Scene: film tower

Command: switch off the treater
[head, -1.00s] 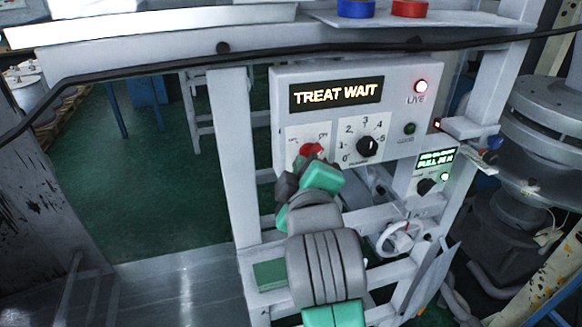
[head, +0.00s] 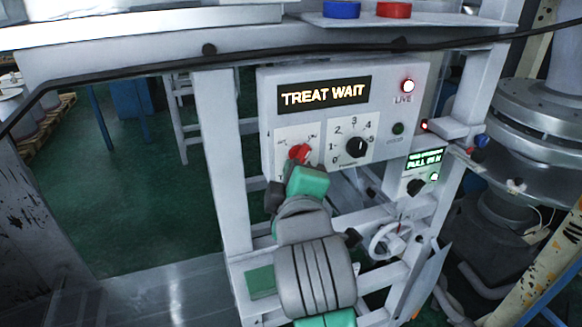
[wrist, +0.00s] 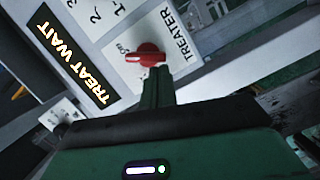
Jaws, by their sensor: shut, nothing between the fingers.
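The treater switch is a red rotary knob (head: 300,153) on a white plate at the lower left of the grey control panel (head: 386,75). In the wrist view the red knob (wrist: 146,54) has its handle lying nearly level, one end near the "ON" mark, with "TREATER" lettered beside it. My gripper (wrist: 157,72) is shut and empty, its fingertips just below the knob in the wrist view; I cannot tell whether they touch it. In the head view the fingers are mostly hidden behind my green gripper body.
A black numbered dial (head: 356,147) is right of the knob. A smaller box with a green display (head: 424,159) and a handwheel (head: 391,241) are lower right. A black cable (head: 300,52) crosses above the panel. Open green floor (head: 150,210) lies left.

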